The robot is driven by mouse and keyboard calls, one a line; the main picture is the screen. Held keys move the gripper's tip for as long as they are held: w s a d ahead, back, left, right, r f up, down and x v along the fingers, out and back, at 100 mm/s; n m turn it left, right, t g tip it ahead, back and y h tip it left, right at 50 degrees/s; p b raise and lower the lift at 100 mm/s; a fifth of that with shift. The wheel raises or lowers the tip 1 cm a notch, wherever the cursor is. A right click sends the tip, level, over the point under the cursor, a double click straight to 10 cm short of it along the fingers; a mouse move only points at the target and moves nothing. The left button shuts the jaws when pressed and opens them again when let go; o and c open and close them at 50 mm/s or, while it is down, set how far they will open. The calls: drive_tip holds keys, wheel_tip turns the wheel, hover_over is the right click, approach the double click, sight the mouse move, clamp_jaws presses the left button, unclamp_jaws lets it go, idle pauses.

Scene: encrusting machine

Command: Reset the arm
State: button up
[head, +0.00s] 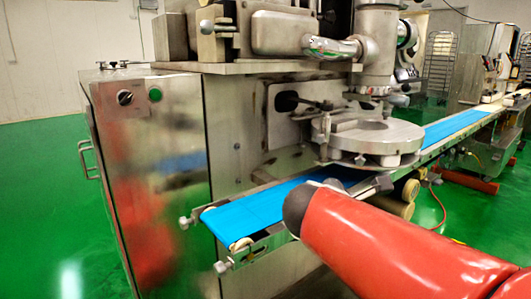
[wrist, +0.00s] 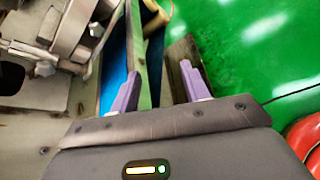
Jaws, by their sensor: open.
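My gripper (wrist: 158,88) shows in the wrist view with its two purple fingers apart and nothing between them. Past the fingers are the conveyor's metal side rail and the green floor. The blue conveyor belt (wrist: 116,62) lies just left of the fingers in that view. In the head view my red arm reaches in from the lower right toward the conveyor, and the gripper itself cannot be made out there. The encrusting machine (head: 240,120) stands behind the belt (head: 262,206), with a round metal plate unit (head: 372,138) above the belt.
The machine's steel cabinet (head: 150,180) has a black knob (head: 124,97) and a green button (head: 155,94). The belt runs back to the right toward another machine (head: 480,60). Open green floor (head: 45,180) lies at the left. A red cable (head: 438,205) lies beyond my arm.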

drive_tip(key=s+a+f+m+g+y, duration=0.2)
drive_tip(key=s+f+m+y, duration=0.2)
drive_tip(key=s+f+m, duration=0.3)
drive_tip(key=s+a+f+m+g+y, duration=0.2)
drive_tip(key=s+f+m+y, duration=0.2)
drive_tip(key=s+m, duration=0.7)
wheel_tip(320, 180, down, 3)
drive_tip(key=m, duration=0.3)
drive_tip(key=shift+s+r+y, duration=0.15)
drive_tip(key=shift+s+y, duration=0.15)
drive_tip(key=shift+s, duration=0.05)
